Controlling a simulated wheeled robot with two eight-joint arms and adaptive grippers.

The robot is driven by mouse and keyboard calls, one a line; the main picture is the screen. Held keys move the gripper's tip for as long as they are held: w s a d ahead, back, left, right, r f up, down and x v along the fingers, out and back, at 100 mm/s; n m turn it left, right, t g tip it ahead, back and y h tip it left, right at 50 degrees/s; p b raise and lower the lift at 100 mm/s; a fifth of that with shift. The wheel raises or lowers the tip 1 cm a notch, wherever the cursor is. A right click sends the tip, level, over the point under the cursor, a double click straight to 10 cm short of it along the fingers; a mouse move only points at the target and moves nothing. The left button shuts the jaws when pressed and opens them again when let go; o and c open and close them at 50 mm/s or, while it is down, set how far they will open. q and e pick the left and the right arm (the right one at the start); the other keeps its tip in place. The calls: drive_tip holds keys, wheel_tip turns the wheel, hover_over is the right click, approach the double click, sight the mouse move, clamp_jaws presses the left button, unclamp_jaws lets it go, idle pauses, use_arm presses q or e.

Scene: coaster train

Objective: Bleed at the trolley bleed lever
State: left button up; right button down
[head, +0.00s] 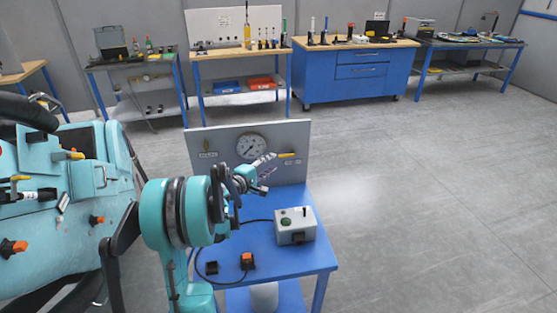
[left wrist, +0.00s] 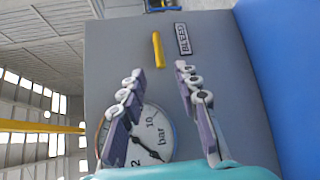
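The trolley bleed lever (head: 287,155) is a short yellow handle on the right part of the trolley's upright grey panel (head: 297,134). In the left wrist view the yellow lever (left wrist: 158,49) stands beside a "BLEED" label (left wrist: 183,38). My left gripper (head: 267,166) is in front of the panel, just left of the lever and below it in the head view. In the left wrist view my left gripper (left wrist: 159,76) has its fingers apart with nothing between the tips, and the lever lies just beyond them. Contact with the lever is not visible. My right gripper is not in view.
A grey button box (head: 295,226) and an orange-black connector (head: 247,261) lie on the blue trolley top (head: 312,256). A teal machine (head: 70,185) stands left. Floor at right is clear.

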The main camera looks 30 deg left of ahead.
sight(281, 157)
use_arm(q)
drive_tip(key=w, duration=0.3)
drive_tip(key=w+b, duration=0.1)
drive_tip(key=w, duration=0.1)
drive_tip(key=shift+w+d+f, duration=0.1)
drive_tip(key=shift+w+f, duration=0.15)
drive_tip(key=shift+f, duration=0.15)
clamp_jaws()
